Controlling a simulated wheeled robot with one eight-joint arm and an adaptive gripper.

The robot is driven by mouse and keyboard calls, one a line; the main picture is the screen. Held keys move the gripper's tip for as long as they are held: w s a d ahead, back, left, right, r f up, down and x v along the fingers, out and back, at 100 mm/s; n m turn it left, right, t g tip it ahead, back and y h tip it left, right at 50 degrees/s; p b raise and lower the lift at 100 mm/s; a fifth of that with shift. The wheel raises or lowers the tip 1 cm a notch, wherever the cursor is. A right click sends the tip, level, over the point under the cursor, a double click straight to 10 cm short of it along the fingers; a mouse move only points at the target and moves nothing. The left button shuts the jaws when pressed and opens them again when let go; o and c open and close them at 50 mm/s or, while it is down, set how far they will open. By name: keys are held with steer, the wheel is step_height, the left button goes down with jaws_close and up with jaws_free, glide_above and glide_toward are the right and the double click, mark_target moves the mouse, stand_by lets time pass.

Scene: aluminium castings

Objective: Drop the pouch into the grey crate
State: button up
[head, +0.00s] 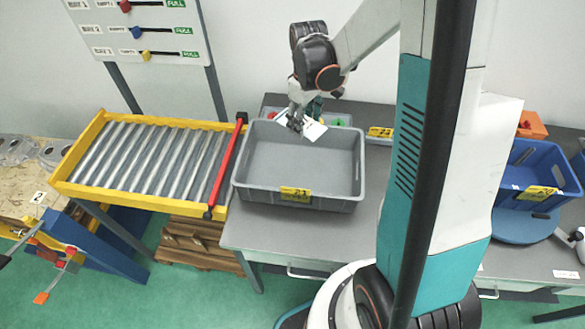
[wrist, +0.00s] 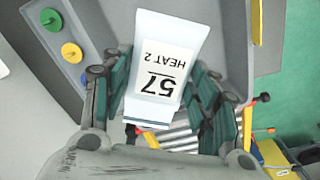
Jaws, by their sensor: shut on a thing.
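The pouch (wrist: 165,52) is white, with "57 HEAT 2" printed in black, upside down in the wrist view. My gripper (wrist: 160,90) is shut on it, with a teal-padded finger on each side. In the head view, the pouch (head: 314,130) shows as a small white piece at my gripper (head: 297,119). The gripper appears over the back part of the grey crate (head: 338,203). The crate stands on the grey table with a yellow label on its front, and its visible floor is bare. The exact height of the pouch above the crate is unclear.
A yellow-framed roller conveyor (head: 135,162) with a red bar (head: 226,165) adjoins the crate's left. A blue crate (head: 535,180) stands at the right. A panel with red and green buttons (head: 338,121) is just behind the grey crate. My column hides part of the table.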

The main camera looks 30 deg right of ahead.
step_height(320, 180, down, 5)
steer(key=b, duration=0.3)
steer(key=o, duration=1.3)
step_height(320, 180, up, 12)
steer(key=shift+a, duration=0.1)
